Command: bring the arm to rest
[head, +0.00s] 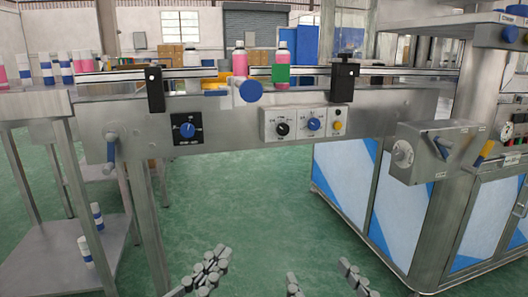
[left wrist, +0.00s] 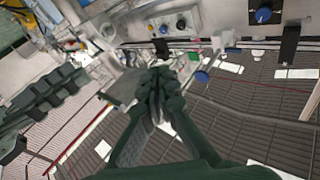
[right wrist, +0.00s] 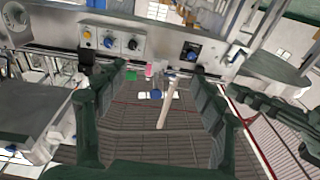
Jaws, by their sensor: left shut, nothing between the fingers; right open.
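My left gripper (head: 208,270) shows at the bottom of the head view, left of centre, over the green floor. In the left wrist view its dark fingers (left wrist: 158,78) are together with nothing between them. My right gripper (head: 325,283) is at the bottom edge of the head view, its two fingers apart. In the right wrist view its fingers (right wrist: 147,92) stand wide open and empty. Both grippers are low in the picture, in front of the steel conveyor (head: 225,120), and appear clear of it.
The conveyor carries a pink bottle (head: 240,64) and a pink bottle with a green label (head: 281,72). Control knobs (head: 284,128) sit on its front. A steel side table (head: 60,245) stands left, a blue-and-white panelled machine (head: 375,195) right. Green floor between them is free.

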